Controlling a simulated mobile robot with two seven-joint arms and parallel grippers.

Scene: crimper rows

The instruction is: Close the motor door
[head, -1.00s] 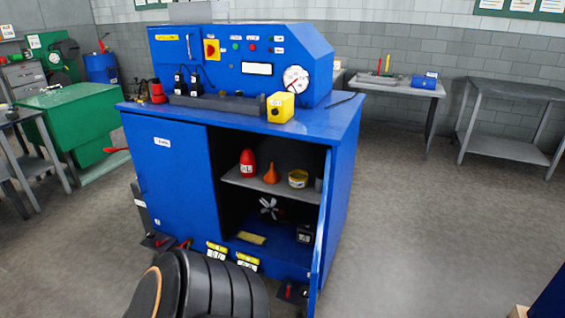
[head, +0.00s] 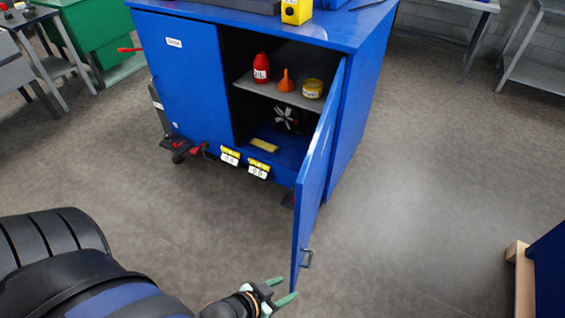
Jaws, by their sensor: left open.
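The motor door (head: 318,175) is the blue right-hand door of the blue cabinet (head: 187,85). It stands open, swung out toward me and seen nearly edge-on, with a small dark handle (head: 307,259) low on its outer face. My left gripper (head: 283,290) is at the bottom of the head view, with greenish fingers apart and nothing between them. It is just in front of and below the door's free lower corner; I cannot tell whether they touch. My right gripper is not in view.
Inside the cabinet are a red oil bottle (head: 262,68), an orange funnel (head: 286,82), a yellow tin (head: 312,88) and a fan (head: 286,118). The left door (head: 180,95) is shut. A wooden-edged blue object (head: 520,270) stands at right. The floor between is clear.

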